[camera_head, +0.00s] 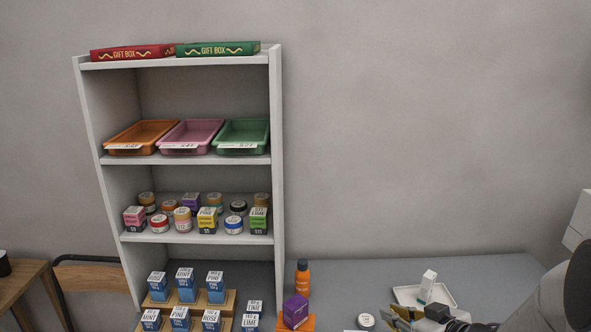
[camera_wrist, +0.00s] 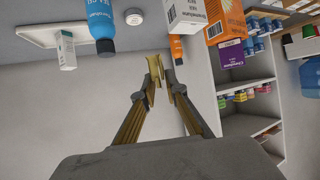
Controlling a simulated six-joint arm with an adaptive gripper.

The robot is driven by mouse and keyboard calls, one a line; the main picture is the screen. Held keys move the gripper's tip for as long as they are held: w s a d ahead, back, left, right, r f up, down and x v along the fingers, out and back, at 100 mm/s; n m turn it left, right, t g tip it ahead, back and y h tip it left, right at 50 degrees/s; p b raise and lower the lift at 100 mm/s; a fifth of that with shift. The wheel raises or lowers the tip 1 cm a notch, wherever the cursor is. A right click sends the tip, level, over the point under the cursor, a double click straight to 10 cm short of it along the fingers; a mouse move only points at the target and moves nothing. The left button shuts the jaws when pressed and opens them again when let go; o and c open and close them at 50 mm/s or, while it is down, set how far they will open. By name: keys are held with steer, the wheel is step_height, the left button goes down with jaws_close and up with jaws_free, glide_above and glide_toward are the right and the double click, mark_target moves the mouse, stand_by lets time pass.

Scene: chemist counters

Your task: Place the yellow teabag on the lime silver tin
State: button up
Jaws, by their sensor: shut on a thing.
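My gripper (camera_head: 405,317) is low at the right of the head view, above the counter. In the wrist view my gripper (camera_wrist: 165,75) has its fingers close together around a small yellow piece (camera_wrist: 154,66), which looks like the yellow teabag; the fingers partly hide it. A small tin with a pale lid (camera_head: 366,321) stands on the counter left of the gripper, and shows in the wrist view (camera_wrist: 133,17). Its label cannot be read. I cannot tell which is the lime silver tin.
An orange bottle (camera_head: 303,278), a purple box (camera_head: 296,311) on an orange box, and a white tray (camera_head: 448,296) with a white carton (camera_head: 428,284) stand nearby. A shelf unit (camera_head: 277,180) with trays and jars rises at left.

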steer(key=shift+s+d+r+m+t+h, duration=0.15)
steer(key=shift+d+m+h, duration=0.1)
steer(key=shift+d, duration=0.15)
steer(key=shift+s+d+f+m+t+h, duration=0.1)
steer(key=shift+s+d+m+h, duration=0.15)
steer(key=shift+d, duration=0.2)
steer(key=shift+s+d+r+m+t+h, duration=0.1)
steer(key=shift+d+m+h, duration=0.1)
steer(key=shift+d+h, duration=0.15)
steer(key=shift+r, duration=0.1)
steer(key=shift+r, duration=2.35)
steer(key=w+d+m+h, duration=0.3)
steer(key=w+d+h, duration=0.1)
steer(key=w+d, duration=0.7)
step_height(320, 180, down, 12)
steer(key=shift+w+a, duration=0.3)
steer(key=shift+a, duration=0.15)
steer(key=shift+f+t+y, duration=0.1)
steer(key=shift+t+y, duration=0.15)
steer(key=shift+f, duration=2.8)
steer(key=shift+f, duration=2.05)
